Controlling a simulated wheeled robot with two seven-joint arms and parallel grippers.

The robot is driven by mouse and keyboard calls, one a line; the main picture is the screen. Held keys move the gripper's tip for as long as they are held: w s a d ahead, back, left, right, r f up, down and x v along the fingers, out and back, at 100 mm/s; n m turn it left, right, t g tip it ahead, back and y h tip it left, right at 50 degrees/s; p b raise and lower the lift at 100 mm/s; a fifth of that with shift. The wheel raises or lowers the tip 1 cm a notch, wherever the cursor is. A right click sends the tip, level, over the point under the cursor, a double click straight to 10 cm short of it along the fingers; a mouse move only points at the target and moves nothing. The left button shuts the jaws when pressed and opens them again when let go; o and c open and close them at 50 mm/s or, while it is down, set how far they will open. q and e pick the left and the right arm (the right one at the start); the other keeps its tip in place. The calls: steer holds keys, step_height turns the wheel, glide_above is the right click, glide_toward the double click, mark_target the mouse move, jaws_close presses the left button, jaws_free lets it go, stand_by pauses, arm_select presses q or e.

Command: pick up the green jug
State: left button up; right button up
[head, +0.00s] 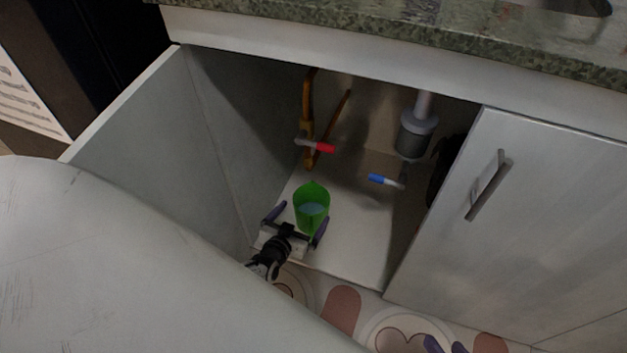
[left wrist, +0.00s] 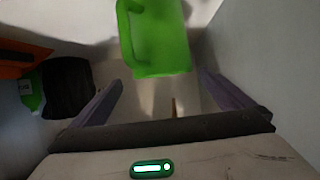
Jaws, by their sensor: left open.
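The green jug (head: 312,212) stands upright on the floor of the open cabinet, near its front left part. My left gripper (head: 296,216) reaches in from the front with its purple fingers open, one on each side of the jug. In the left wrist view the jug (left wrist: 160,40) is at the top centre, its handle on the left, beyond the open left gripper (left wrist: 163,95). Clear space shows between the fingers and the jug there. My right gripper (head: 446,344) shows only its purple fingertips at the bottom edge, apart, with nothing seen between them.
Orange pipes with a red-handled valve (head: 318,146) rise behind the jug. A blue-handled valve (head: 386,181) and a grey drain (head: 416,132) are to the right. The left cabinet door (head: 150,140) is open; the right door (head: 520,220) is shut. A patterned mat (head: 342,308) lies in front.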

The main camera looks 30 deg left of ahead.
mark_target(306, 219)
arm_select(q)
steer(key=b+x, duration=0.2)
steer(key=x, duration=0.1)
steer(key=shift+a+f, duration=0.1)
steer(key=shift+f, duration=0.2)
steer(key=b+x, duration=0.4)
steer(key=shift+a+f, duration=0.2)
steer(key=c, duration=1.8)
steer(key=shift+w+r, duration=0.15)
steer(key=shift+c, duration=0.3)
arm_select(e)
steer(key=w+a+r+t+y, duration=0.1)
steer(key=a+r+t+y, duration=0.1)
steer(key=a+r, duration=0.1)
steer(key=shift+a+r+y, duration=0.3)
steer(key=shift+r+y, duration=0.1)
steer(key=shift+r, duration=0.45)
arm_select(q)
steer(key=shift+d+r, duration=0.1)
arm_select(e)
steer(key=shift+w+r, duration=0.1)
